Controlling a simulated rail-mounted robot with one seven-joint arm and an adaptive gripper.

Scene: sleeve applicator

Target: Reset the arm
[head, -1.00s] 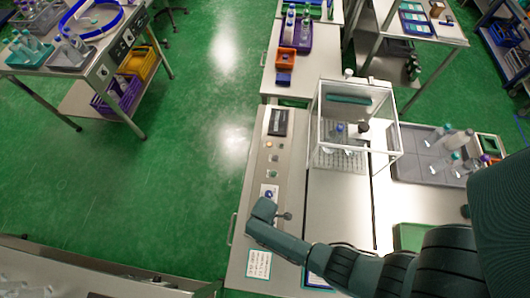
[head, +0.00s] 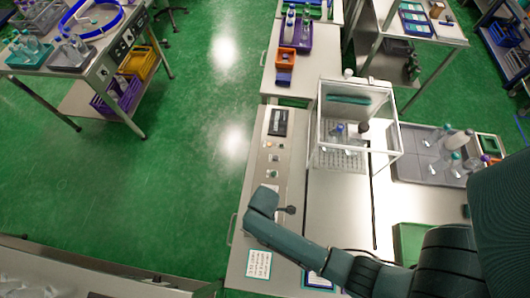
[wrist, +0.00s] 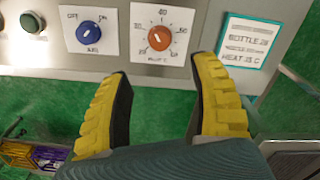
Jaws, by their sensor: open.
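My gripper (wrist: 165,105) is open and empty in the wrist view, its two yellow ribbed fingers wide apart. It points at the front of a grey control panel (wrist: 170,72). An orange dial (wrist: 159,38) with a numbered scale shows just beyond and between the fingertips. A blue OFF/ON knob (wrist: 89,36) is to its left and a dark green button (wrist: 31,22) further left. In the head view my dark teal arm reaches from the lower right to the panel's near end; the fingers are hidden there.
The clear-walled white-framed enclosure (head: 317,118) stands on the bench right of the panel. A grey tray (head: 408,170) with bottles is further right. A label card (wrist: 247,42) is right of the dial. Green floor (head: 180,180) is open to the left.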

